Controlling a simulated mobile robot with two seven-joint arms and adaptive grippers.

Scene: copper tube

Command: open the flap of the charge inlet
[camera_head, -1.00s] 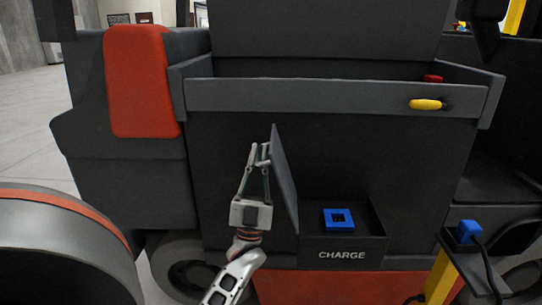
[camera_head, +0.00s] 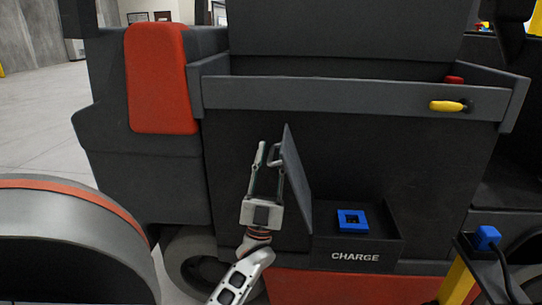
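The flap (camera_head: 297,180) of the charge inlet is a dark panel. It stands swung out at the left side of the recess marked CHARGE, seen nearly edge-on. The blue square inlet (camera_head: 352,219) is uncovered inside the recess. A pale handle (camera_head: 274,150) sits on the flap's left face. My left gripper (camera_head: 267,158) is left of the flap with its fingers spread, at the handle. I cannot tell whether a finger still touches the handle. My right gripper is not in view.
A dark vehicle body with a red pad (camera_head: 161,80) fills the middle. A ledge with a yellow handle (camera_head: 447,106) runs above the recess. At the right, a blue plug (camera_head: 487,237) with a black cable sits on a yellow-legged stand (camera_head: 457,283).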

